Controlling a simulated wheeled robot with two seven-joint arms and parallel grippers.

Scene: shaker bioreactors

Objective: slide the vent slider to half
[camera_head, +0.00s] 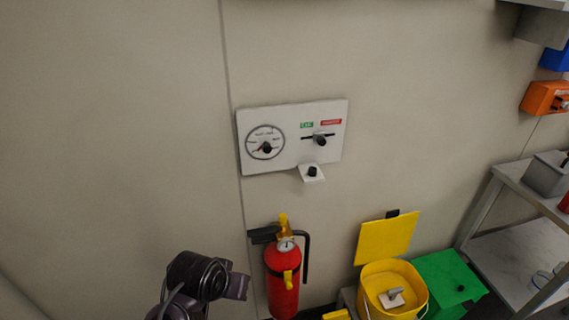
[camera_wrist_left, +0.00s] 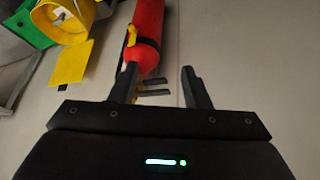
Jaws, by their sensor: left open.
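A white panel (camera_head: 290,155) is on the wall. On its right half, the vent slider, a dark knob (camera_head: 320,140), sits on a short horizontal slot. The label text is too small to read. My left arm shows at the lower left of the head view, below the panel and well apart from it. My left gripper (camera_wrist_left: 160,70) is open and empty in the left wrist view. My right gripper is not in view.
A round dial (camera_head: 265,142) with a black knob is left of the slider. A small white bracket with a black knob (camera_head: 312,172) juts out below. A red fire extinguisher (camera_head: 283,285) stands near my left arm. A yellow bin (camera_head: 373,278) and a green box (camera_head: 450,279) are right.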

